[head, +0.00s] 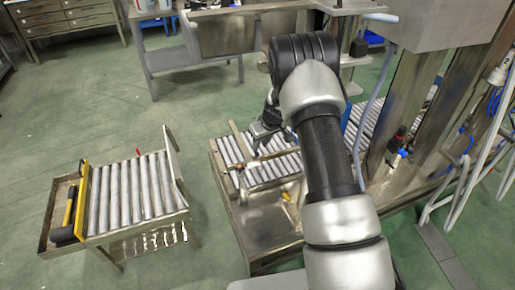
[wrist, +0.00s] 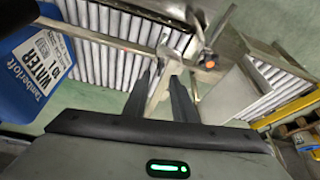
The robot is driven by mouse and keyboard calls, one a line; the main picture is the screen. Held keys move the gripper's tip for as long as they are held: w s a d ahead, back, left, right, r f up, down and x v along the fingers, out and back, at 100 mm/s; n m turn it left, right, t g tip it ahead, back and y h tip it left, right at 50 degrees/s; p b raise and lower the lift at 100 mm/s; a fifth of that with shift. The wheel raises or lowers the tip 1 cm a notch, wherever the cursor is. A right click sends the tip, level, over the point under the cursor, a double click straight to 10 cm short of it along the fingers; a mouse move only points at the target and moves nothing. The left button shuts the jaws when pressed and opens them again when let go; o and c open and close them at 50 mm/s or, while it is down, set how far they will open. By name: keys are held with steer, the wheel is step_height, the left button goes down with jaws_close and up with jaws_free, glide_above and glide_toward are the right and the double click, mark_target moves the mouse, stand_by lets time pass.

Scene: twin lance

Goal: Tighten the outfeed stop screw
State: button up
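My gripper (wrist: 163,82) points down at the roller conveyor (wrist: 110,60), its two dark fingers apart. A pale metal piece (wrist: 160,88) shows between the fingers; I see no clear grip on it. It meets a long flat metal bar (wrist: 100,38) that runs across the rollers. A small fitting with an orange-red spot (wrist: 208,62) sits right of and beyond the fingers, perhaps the stop screw; it is too small to tell. In the head view my gripper (head: 262,132) is over the conveyor's near end, beside the bar (head: 268,157), and my arm hides part of the conveyor.
A roller cart (head: 130,195) with a yellow-edged end stands to the left, with green floor between. Metal posts (head: 400,110) and hoses stand on the right. A bench (head: 190,58) is behind.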

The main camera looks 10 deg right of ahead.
mark_target(258, 153)
steer(key=b+x, duration=0.1)
steer(key=x, duration=0.4)
jaws_close()
